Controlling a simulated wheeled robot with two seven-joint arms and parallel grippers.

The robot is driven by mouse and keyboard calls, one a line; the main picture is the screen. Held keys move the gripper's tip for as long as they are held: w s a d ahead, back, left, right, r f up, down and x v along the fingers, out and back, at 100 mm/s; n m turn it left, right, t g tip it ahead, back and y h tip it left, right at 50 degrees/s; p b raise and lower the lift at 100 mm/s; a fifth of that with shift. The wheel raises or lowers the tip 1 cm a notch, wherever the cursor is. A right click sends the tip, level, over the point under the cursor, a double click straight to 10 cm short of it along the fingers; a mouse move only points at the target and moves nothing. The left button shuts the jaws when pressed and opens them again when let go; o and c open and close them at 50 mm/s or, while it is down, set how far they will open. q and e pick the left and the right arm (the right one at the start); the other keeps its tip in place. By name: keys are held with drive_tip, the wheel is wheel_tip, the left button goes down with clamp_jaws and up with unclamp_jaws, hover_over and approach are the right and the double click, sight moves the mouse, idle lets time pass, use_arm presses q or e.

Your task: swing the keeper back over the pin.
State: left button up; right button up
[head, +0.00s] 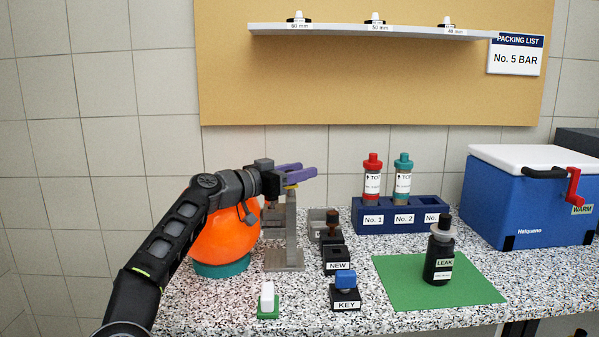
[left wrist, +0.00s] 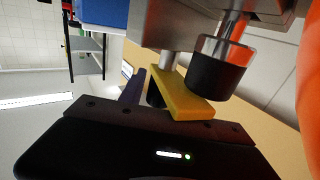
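A yellow bar, which looks like the keeper (left wrist: 183,95), shows close up in the left wrist view, set at a slant below a grey metal block. A black-ended metal pin (left wrist: 220,68) hangs beside it, and the bar does not appear to cover its end. In the head view only a bit of yellow (head: 291,186) shows under my left gripper (head: 304,168), at the top of a grey stand (head: 291,235). Its two purple fingers look apart, with nothing clearly held between them. Whether a finger touches the bar is hidden. My right gripper is out of view.
An orange dome (head: 225,233) stands close left of the stand. NEW (head: 337,262) and KEY (head: 346,294) blocks sit in front to the right. A blue rack (head: 400,214), a LEAK bottle (head: 439,258) on a green mat (head: 400,275) and a cooler (head: 530,205) stand further right.

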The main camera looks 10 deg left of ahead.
use_arm(q)
drive_tip(key=shift+o, duration=0.5)
drive_tip(key=shift+r, duration=0.1)
wheel_tip(320, 180, up, 10)
drive_tip(key=p, duration=0.8)
